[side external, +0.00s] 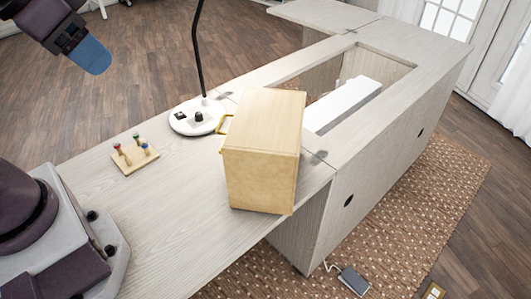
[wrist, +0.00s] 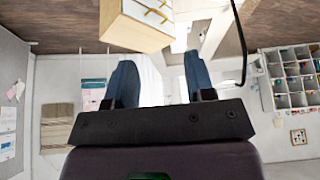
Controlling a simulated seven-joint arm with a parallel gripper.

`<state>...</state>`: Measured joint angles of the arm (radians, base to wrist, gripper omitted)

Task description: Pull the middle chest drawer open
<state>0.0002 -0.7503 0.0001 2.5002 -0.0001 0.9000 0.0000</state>
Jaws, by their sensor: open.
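The light wooden chest (side external: 262,150) stands on the pale table in the side external view. Its drawer side faces left, mostly turned from this camera, and one brass handle (side external: 224,124) sticks out there. In the wrist view the chest (wrist: 128,30) shows at the top, with white drawer fronts and brass handles (wrist: 155,13); the picture cuts it off, so I cannot tell which drawer is the middle one. My gripper (side external: 90,56) is raised at the upper left, well away from the chest. In the wrist view my gripper's (wrist: 160,84) two blue fingers are apart with nothing between them.
A lamp base (side external: 197,117) with a thin dark pole stands close behind the chest's handle side. A small peg board with coloured spools (side external: 135,153) lies to the left. A white machine (side external: 342,104) sits in the table recess.

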